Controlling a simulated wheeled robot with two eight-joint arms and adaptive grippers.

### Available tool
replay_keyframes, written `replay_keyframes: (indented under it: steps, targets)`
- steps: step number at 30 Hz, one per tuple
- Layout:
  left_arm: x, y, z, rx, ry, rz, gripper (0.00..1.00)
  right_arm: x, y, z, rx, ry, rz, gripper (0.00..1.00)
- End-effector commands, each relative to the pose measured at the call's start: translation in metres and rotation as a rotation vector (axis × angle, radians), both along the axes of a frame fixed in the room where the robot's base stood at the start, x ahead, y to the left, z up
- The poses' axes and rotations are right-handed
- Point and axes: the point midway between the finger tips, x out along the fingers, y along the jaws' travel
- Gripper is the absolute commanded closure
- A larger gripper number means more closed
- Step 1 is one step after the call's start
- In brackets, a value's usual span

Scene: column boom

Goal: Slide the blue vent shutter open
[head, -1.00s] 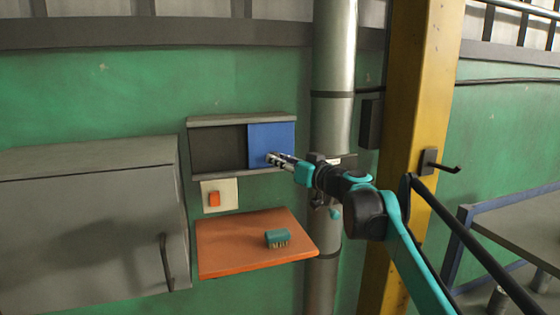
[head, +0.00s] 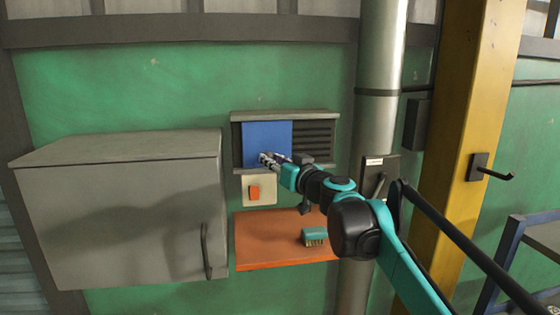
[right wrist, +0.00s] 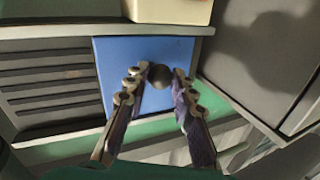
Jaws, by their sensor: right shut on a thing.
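The blue vent shutter (head: 267,140) sits at the left end of its grey wall frame (head: 285,115). Dark horizontal vent slats (head: 315,140) show to its right. In the right wrist view, the picture is turned: the blue shutter (right wrist: 115,60) is beside the slats (right wrist: 45,80), and a dark round knob (right wrist: 160,76) stands on it. My right gripper (head: 268,159) is at the lower part of the shutter, its fingers (right wrist: 158,80) closed around the knob. My left gripper is not in view.
A switch box with an orange button (head: 254,192) is just below the frame. A grey cabinet (head: 125,215) stands to the left. An orange shelf (head: 270,245) below holds a teal brush (head: 314,235). A grey pipe (head: 378,85) and yellow column (head: 475,120) are to the right.

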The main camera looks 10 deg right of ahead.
Motion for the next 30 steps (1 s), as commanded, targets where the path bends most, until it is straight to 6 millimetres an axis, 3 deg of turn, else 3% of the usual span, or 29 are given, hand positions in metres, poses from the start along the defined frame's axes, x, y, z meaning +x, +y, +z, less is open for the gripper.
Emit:
replay_keyframes:
  steps: [3,4,6,19,30]
  targets:
    - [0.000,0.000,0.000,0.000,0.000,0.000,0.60,0.000,-0.001,0.000,0.002,0.000,-0.001,1.00]
    - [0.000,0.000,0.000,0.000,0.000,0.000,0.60,0.000,-0.001,0.000,0.002,0.000,-0.001,0.73]
    - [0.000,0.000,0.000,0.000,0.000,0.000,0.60,0.000,-0.001,0.000,0.002,0.000,-0.001,0.54]
    - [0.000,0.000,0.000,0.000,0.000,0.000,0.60,-0.009,-0.005,0.000,0.001,0.001,-0.001,0.54]
    - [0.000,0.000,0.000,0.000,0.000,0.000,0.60,-0.079,-0.035,0.000,0.001,0.000,-0.004,0.54]
